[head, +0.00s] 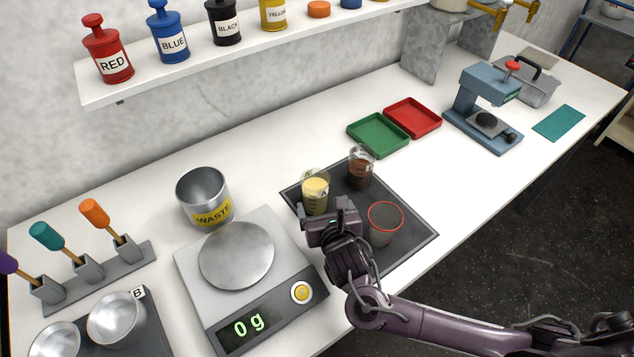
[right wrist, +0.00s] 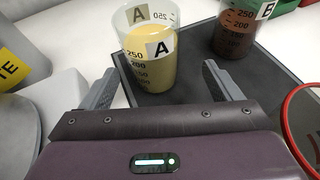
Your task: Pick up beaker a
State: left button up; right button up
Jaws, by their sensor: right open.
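Beaker A (head: 315,194) is a clear beaker with yellow contents, standing upright on the dark mat (head: 424,236). In the right wrist view beaker A (right wrist: 150,62) shows its "A" label and stands just beyond the fingertips. My right gripper (head: 335,207) is in front of the beaker in the head view and hides part of its lower side. In the right wrist view the jaws of my right gripper (right wrist: 160,78) are apart, with nothing held between them. My left gripper is not in view.
A second beaker with dark brown contents (head: 361,169) stands behind on the mat. A red-rimmed beaker (head: 384,224) is right of my gripper. A scale reading 0 g (head: 236,255) and a WASTE can (head: 203,192) are on the left. Green and red trays (head: 380,134) lie behind.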

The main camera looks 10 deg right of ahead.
aim_at(318, 203)
jog(key=w, duration=0.1)
jog(key=w+a+f, duration=0.1)
jog(key=shift+w+f+p, duration=0.15)
jog(key=shift+w+p, duration=0.2)
jog(key=shift+w, duration=0.05)
jog(key=x, duration=0.3)
jog(key=shift+w+f, duration=0.1)
jog(key=shift+f, duration=0.2)
jog(key=shift+w+f+p, duration=0.15)
jog(key=shift+w+p, duration=0.1)
jog(key=shift+p, duration=0.05)
jog(key=shift+c, duration=0.3)
jog(key=c, duration=1.2)
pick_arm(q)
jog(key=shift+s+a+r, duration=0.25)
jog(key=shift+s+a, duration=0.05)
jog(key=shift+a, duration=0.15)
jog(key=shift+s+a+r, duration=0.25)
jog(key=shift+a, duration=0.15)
